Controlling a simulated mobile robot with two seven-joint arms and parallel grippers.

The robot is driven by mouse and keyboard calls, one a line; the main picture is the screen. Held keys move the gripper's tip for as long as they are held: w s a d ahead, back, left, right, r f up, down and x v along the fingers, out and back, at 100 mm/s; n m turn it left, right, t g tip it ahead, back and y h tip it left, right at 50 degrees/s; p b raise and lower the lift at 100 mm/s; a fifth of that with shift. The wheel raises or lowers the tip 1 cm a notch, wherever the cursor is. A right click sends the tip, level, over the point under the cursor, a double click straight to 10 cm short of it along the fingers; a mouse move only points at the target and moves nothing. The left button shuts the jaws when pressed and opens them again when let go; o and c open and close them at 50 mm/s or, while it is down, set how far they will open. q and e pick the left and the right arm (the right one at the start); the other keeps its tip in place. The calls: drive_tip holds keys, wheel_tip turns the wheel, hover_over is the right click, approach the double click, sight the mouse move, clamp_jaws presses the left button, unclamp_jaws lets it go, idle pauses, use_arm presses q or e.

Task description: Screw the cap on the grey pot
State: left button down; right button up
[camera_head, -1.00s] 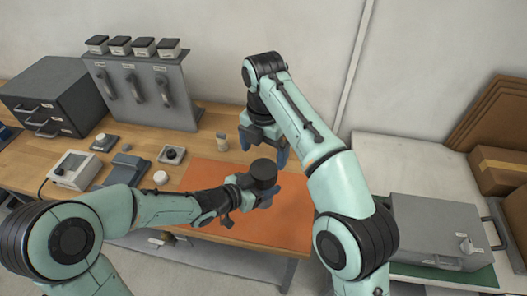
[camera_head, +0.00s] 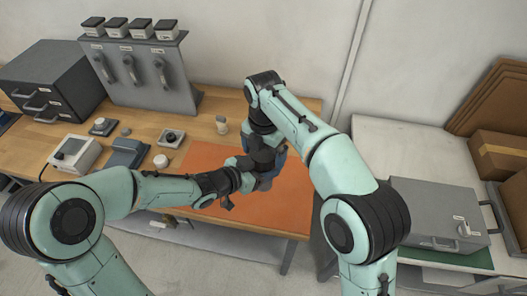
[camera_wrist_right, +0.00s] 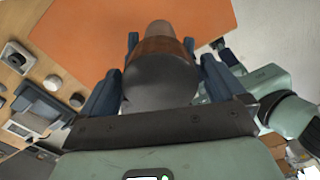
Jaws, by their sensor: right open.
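The dark grey pot (camera_wrist_right: 160,78) is a round cylinder; in the wrist view it lies between the fingers of my right gripper (camera_wrist_right: 160,42), which are open with a gap on each side. In the head view my right gripper (camera_head: 264,152) is above my left gripper (camera_head: 258,178), over the orange mat. My left gripper's fingers are around the pot, mostly hidden by the right one, and it appears to hold it clear of the mat. I cannot make out a separate cap on the pot or in the right gripper.
The orange mat (camera_head: 210,155) lies on the wooden bench. A grey case (camera_head: 437,210) stands on the right table.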

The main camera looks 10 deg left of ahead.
drive_tip(key=c, duration=1)
drive_tip(key=m, duration=0.3)
drive_tip(key=shift+m, duration=0.3)
drive_tip(key=shift+c, duration=0.3)
drive_tip(key=o, duration=1.1)
drive_tip(key=shift+r, duration=2.25)
drive_tip(key=shift+r, duration=0.1)
drive_tip(key=shift+c, duration=0.2)
